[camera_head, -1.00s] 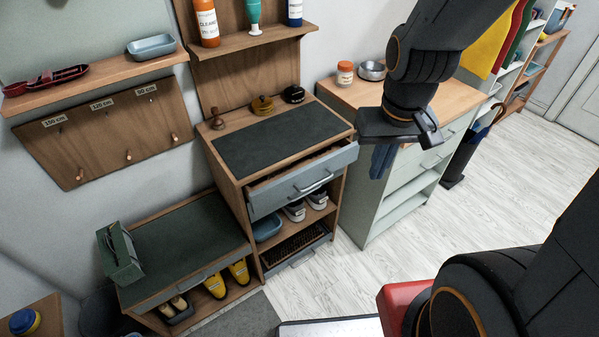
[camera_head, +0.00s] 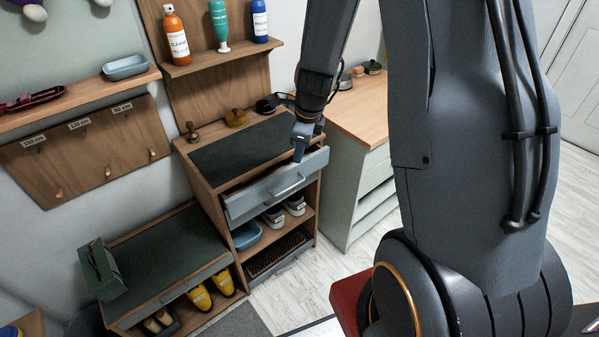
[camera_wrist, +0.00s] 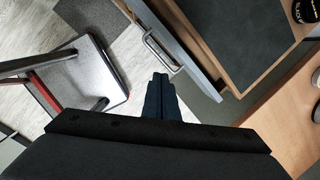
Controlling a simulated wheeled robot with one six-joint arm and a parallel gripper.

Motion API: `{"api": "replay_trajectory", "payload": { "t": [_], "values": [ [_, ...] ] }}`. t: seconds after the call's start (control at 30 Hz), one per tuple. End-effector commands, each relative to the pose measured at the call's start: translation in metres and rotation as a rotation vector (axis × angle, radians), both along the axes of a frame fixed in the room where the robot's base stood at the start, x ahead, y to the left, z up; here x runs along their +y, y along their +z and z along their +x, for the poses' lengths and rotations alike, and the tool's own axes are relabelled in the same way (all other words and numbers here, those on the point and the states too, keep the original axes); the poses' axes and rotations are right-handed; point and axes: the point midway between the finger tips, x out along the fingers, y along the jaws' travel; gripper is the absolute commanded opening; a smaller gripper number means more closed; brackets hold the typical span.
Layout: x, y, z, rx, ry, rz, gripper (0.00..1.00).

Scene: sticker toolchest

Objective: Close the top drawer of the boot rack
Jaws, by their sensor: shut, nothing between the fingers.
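The boot rack (camera_head: 187,148) is a wooden unit with a dark mat on top, in the middle of the head view. Its grey top drawer (camera_head: 262,195) with a bar handle (camera_head: 287,185) stands partly pulled out. In the wrist view the drawer front (camera_wrist: 172,32) and handle (camera_wrist: 160,52) show beyond the fingers. My gripper (camera_head: 299,152) is shut and empty, pointing down near the right end of the drawer front. In the wrist view its fingertips (camera_wrist: 160,78) are beside the handle's end. I cannot tell whether they touch the drawer.
A pale cabinet with a wooden top (camera_head: 362,112) stands close on the right. Shoes (camera_head: 273,216) and a blue bowl (camera_head: 246,235) sit on the shelf below the drawer. A low bench (camera_head: 205,216) is at left. Pale floor in front is open.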

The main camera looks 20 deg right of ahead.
Motion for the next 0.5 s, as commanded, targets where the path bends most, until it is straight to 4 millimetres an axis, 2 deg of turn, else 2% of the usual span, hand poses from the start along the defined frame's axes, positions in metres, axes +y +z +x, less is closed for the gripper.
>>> {"api": "replay_trajectory", "payload": {
  "t": [0.1, 0.2, 0.33, 0.5],
  "values": [
    [-0.013, -0.021, 0.018, 0.016, -0.305, 0.064, 0.0],
    [-0.02, -0.032, 0.028, 0.021, -0.493, 0.102, 0.0],
    [-0.023, -0.039, 0.033, 0.024, -0.627, 0.131, 0.0],
    [-0.018, -0.05, 0.033, 0.019, -0.667, 0.137, 0.0]
  ]
}}
